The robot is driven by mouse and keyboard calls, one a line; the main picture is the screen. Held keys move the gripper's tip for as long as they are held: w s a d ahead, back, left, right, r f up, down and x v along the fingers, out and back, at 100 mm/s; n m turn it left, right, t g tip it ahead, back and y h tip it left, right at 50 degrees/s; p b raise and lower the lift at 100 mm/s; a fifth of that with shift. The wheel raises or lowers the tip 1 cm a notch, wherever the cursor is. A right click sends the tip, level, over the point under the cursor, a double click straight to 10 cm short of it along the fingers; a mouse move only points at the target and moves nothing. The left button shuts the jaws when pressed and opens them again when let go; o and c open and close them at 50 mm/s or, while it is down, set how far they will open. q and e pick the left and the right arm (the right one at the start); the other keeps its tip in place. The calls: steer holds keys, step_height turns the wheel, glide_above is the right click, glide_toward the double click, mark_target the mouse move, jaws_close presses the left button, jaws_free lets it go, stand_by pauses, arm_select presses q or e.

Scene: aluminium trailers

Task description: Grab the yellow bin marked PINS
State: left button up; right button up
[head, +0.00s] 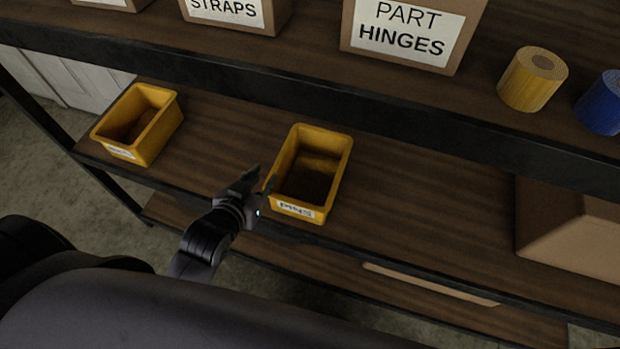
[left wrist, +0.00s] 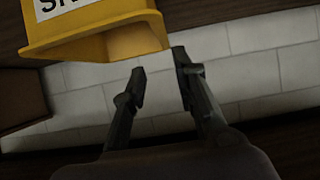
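The yellow bin with a white label (head: 310,212) sits on the middle shelf; its lettering looks upside down and seems to read PINS. My left gripper (head: 258,180) is at the bin's left front side, fingers pointing toward its rim. In the left wrist view the gripper (left wrist: 160,65) has its two fingers apart with nothing between them. A yellow bin (left wrist: 110,42) with a partly cut-off label is above and left of the fingertips there. Whether a finger touches the bin I cannot tell. My right gripper is not in view.
Another yellow bin (head: 150,120) stands at the left of the same shelf, its label too small to read. A cardboard box (head: 570,225) is at the right. The upper shelf's edge (head: 400,115) runs behind and above the bins. Bare shelf lies right of the middle bin.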

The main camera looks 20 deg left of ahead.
mark_target(284, 156)
arm_select(q)
steer(key=x, duration=1.3)
steer(key=shift+w+f, duration=0.2)
steer(key=shift+f, duration=0.2)
steer(key=shift+c, duration=0.3)
jaws_close()
steer(key=shift+r, duration=0.15)
